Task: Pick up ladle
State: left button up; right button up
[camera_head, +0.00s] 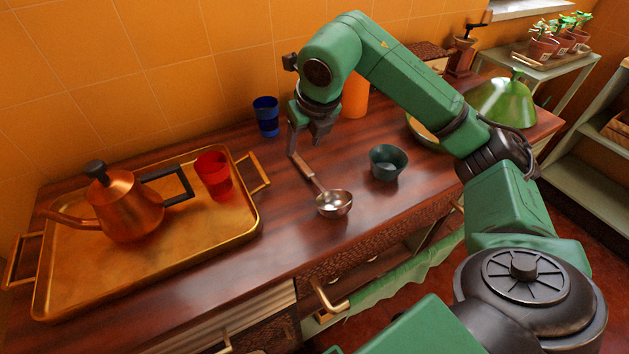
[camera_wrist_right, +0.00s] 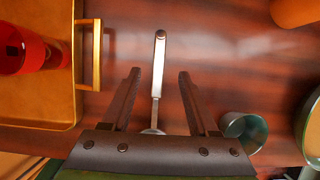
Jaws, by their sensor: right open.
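The ladle (camera_head: 334,204) lies on the dark wooden counter, with its metal bowl toward the front and its handle pointing back and left. In the right wrist view, the ladle handle (camera_wrist_right: 158,70) runs between the two fingers, and most of the bowl is hidden behind the gripper body. My right gripper (camera_head: 306,140) is open and empty above the handle end, pointing down. Its fingers (camera_wrist_right: 160,76) stand apart on either side of the handle in the right wrist view, with gaps on both sides. My left gripper is in neither view.
A small dark teal bowl (camera_head: 388,162) stands right of the ladle. A brass tray (camera_head: 75,290) with a copper kettle (camera_head: 126,206) and red cup (camera_head: 214,174) is at left. A blue cup (camera_head: 266,116) and orange cylinder (camera_head: 355,97) stand behind. The counter front is clear.

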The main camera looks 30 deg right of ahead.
aim_at(300, 160)
jog(key=x, duration=0.6)
jog(key=shift+s+p, duration=0.15)
jog(key=shift+p, duration=0.25)
jog(key=shift+f, duration=0.15)
jog(key=shift+c, duration=0.3)
grip_shut()
